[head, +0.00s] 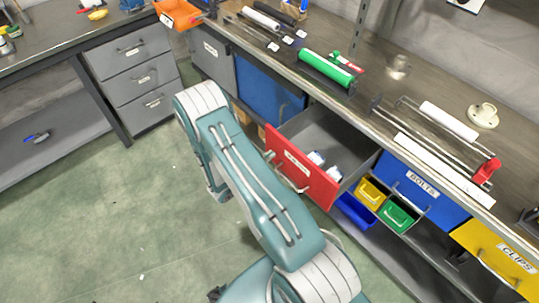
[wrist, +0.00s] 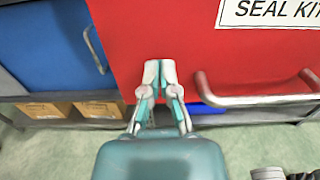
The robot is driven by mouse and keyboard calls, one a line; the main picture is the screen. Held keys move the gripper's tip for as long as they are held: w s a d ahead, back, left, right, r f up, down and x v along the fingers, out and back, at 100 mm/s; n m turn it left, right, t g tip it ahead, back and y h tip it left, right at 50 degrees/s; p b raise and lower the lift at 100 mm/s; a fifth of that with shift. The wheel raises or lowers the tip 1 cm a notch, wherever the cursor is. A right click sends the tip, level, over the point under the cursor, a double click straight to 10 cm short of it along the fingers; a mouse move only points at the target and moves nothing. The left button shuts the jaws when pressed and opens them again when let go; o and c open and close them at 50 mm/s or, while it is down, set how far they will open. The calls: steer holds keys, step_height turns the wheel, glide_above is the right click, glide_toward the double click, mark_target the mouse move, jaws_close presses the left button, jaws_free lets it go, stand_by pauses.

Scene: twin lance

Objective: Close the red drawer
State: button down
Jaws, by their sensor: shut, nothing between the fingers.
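The red drawer (head: 312,187) is pulled well out from under the workbench in the head view. Its grey inside shows, with small white and blue items (head: 318,158) in it. In the wrist view its red front (wrist: 200,55) fills the upper middle and right, with a "SEAL KIT" label (wrist: 270,12) and a metal handle (wrist: 255,100). My gripper (wrist: 160,68) is shut and empty, its tips over the lower left part of the red front, left of the handle. I cannot tell whether the tips touch it. In the head view my arm hides the gripper.
A blue drawer (head: 268,88) is left of the red one; a blue "BOLTS" drawer (head: 415,186) and a yellow "CLIPS" drawer (head: 495,255) are to the right. Yellow (head: 371,192) and green (head: 397,216) bins sit below. The green floor at left (head: 100,220) is clear.

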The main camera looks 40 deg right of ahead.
steer(key=shift+d, duration=0.15)
glide_above(316, 131)
steer(key=shift+s+a, duration=0.2)
steer(key=shift+a, duration=0.2)
steer(key=shift+d, duration=0.25)
steer(key=shift+w+r, duration=0.1)
steer(key=shift+d, duration=0.15)
